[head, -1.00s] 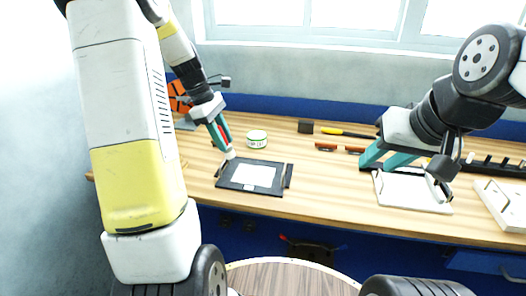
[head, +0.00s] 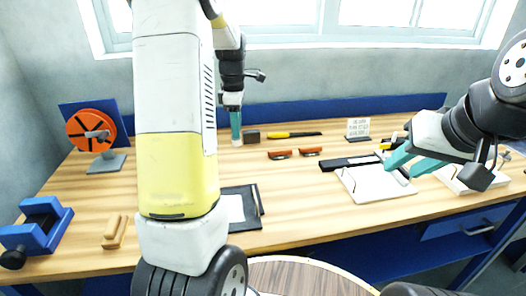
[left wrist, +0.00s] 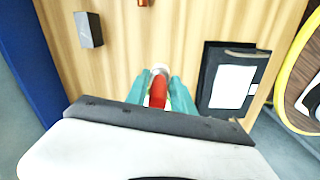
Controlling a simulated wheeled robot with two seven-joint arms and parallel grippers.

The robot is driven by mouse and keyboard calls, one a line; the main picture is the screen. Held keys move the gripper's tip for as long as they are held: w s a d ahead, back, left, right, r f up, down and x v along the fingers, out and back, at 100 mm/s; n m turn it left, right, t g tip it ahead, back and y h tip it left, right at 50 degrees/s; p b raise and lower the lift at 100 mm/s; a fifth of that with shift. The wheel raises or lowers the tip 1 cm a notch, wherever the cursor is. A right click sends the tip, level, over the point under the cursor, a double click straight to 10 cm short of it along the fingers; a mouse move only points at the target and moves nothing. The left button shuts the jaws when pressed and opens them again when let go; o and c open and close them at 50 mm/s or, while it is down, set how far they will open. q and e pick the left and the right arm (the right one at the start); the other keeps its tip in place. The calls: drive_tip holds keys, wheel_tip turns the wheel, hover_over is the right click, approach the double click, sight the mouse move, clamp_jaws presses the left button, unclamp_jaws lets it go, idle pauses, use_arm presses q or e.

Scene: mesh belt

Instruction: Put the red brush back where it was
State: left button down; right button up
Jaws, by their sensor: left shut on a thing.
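The red brush (left wrist: 158,92) is between the teal fingers of my left gripper (left wrist: 165,90) in the left wrist view. Its pale end points away from the palm, over bare wood. In the head view my left gripper (head: 236,128) hangs fingers down near the back of the workbench, just left of a black block (head: 251,135). There the red of the brush is hidden, and only a pale tip shows below the fingers. My right gripper (head: 412,160) is open, with its teal fingers apart above a white clipboard-like tray (head: 375,183).
A black board with a white sheet (left wrist: 232,85) lies on the bench, partly behind my arm in the head view. An orange wheel on a stand (head: 92,130), a blue vise (head: 38,230) and a wooden brush (head: 115,231) are at left. Red-brown pieces (head: 280,154) lie mid-bench.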

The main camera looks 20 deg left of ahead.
use_arm(q)
wheel_tip(320, 180, down, 10)
drive_tip(key=shift+r, duration=0.25)
drive_tip(key=shift+f, duration=0.1)
drive_tip(key=c, duration=1.1)
unclamp_jaws()
